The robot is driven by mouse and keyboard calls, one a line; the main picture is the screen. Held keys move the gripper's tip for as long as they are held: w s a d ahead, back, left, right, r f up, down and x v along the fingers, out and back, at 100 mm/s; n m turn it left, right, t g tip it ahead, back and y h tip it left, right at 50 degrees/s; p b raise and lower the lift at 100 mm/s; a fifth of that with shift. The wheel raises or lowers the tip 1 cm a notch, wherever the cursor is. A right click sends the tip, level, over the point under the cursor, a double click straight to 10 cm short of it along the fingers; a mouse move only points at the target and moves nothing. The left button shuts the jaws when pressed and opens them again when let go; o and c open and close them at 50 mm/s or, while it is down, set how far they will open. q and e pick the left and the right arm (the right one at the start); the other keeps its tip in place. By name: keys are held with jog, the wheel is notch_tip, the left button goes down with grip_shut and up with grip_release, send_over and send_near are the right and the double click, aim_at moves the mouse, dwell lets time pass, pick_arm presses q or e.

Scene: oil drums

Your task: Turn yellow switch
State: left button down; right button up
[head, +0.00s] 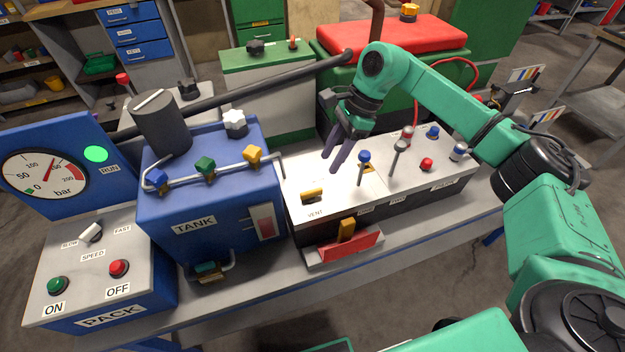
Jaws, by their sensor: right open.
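My right gripper (330,161) hangs open and empty over the light-topped panel box (450,170), fingers pointing down. A yellow switch handle (312,195) lies on the panel by the VENT label, below and left of my fingertips, with a clear gap in the picture. Another yellow lever (347,229) stands upright on a red base (343,246) at the panel's front. A yellow knob (252,154) sits on the blue TANK box (211,215) to the left. I cannot tell which of these is the switch named. My left gripper is out of view.
A dark pipe (240,91) crosses behind. The PACK box (98,265) and round gauge (45,175) are at left. The grey bench front (300,283) is mostly clear.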

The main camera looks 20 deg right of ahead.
jog(key=p, duration=0.1)
send_near(313, 190)
notch_tip(313, 190, down, 2)
jog(key=s+a, duration=0.1)
jog(key=x, duration=0.3)
jog(key=w+p+x, duration=0.1)
jog(key=x, duration=0.2)
jog(key=shift+w+d, duration=0.1)
jog(key=shift+f, duration=0.3)
jog(key=shift+c, duration=0.3)
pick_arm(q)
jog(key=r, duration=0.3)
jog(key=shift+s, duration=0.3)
pick_arm(e)
grip_shut()
